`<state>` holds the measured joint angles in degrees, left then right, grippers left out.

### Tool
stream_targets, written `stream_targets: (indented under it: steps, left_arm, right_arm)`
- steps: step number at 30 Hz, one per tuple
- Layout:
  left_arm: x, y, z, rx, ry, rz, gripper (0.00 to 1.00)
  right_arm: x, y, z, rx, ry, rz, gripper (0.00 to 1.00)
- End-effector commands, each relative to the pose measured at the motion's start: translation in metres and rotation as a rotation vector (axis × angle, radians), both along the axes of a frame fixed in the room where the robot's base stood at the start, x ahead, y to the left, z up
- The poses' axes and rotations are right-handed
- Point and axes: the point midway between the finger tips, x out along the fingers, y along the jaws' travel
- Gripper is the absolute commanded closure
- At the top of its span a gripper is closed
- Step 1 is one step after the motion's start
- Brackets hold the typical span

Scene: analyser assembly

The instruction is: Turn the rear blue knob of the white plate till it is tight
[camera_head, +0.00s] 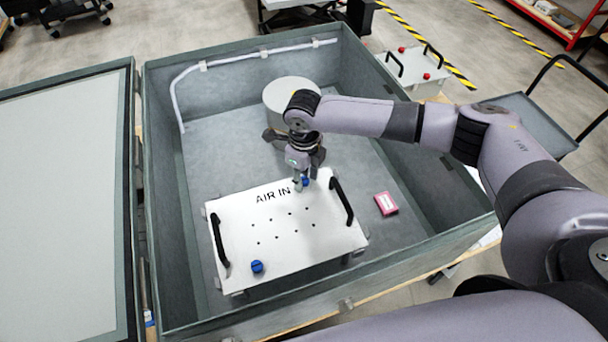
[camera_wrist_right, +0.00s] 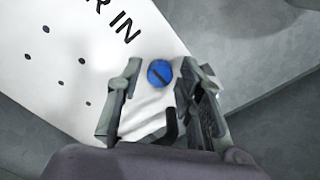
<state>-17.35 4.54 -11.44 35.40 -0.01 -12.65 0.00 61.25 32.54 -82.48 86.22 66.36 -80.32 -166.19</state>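The white plate (camera_head: 285,238) with "AIR IN" lettering and two black handles lies in the grey crate. Its rear blue knob (camera_head: 305,181) sits at the plate's far edge, partly hidden by my right gripper (camera_head: 303,184). The fingers are apart, with a visible gap on each side of the knob. A front blue knob (camera_head: 257,266) sits near the plate's front edge. My left gripper is not in view.
The grey crate's walls (camera_head: 425,178) surround the plate. A white cylinder (camera_head: 290,92) stands behind my right gripper. A pink box (camera_head: 386,203) lies on the crate floor right of the plate. A white hose (camera_head: 188,72) runs along the back left wall.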

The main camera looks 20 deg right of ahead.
Motion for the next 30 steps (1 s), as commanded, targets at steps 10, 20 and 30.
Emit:
stream_targets:
  steps: [10,20,30]
  left_arm:
    - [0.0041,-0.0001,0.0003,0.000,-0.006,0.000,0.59]
    - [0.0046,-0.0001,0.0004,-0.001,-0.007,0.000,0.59]
    - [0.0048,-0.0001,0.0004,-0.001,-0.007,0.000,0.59]
  right_arm:
    - [0.0001,0.0000,0.0005,0.000,0.000,0.000,0.92]
    - [0.0003,-0.0002,0.0006,0.000,0.000,-0.002,1.00]
    - [-0.0001,-0.0001,0.0004,0.000,0.001,-0.096,1.00]
